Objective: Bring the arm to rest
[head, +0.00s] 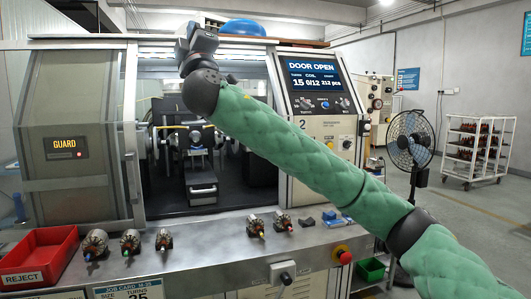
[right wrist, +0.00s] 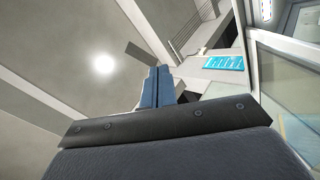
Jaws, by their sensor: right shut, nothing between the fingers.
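My right arm, in a green quilted sleeve, reaches from the lower right up and left across the head view. Its gripper (head: 192,32) is raised in front of the top of the winding machine's open doorway, pointing up. In the right wrist view the two blue-grey fingers (right wrist: 155,88) lie together, shut with nothing between them, against the ceiling. The sleeve hides part of the machine front. My left gripper is not in view.
The winding machine's guard (head: 75,150) stands at the left, and its screen (head: 314,75) reads DOOR OPEN. Several armatures lie on the front ledge beside a red reject tray (head: 62,236). A fan (head: 410,140) and a trolley (head: 478,150) stand at the right.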

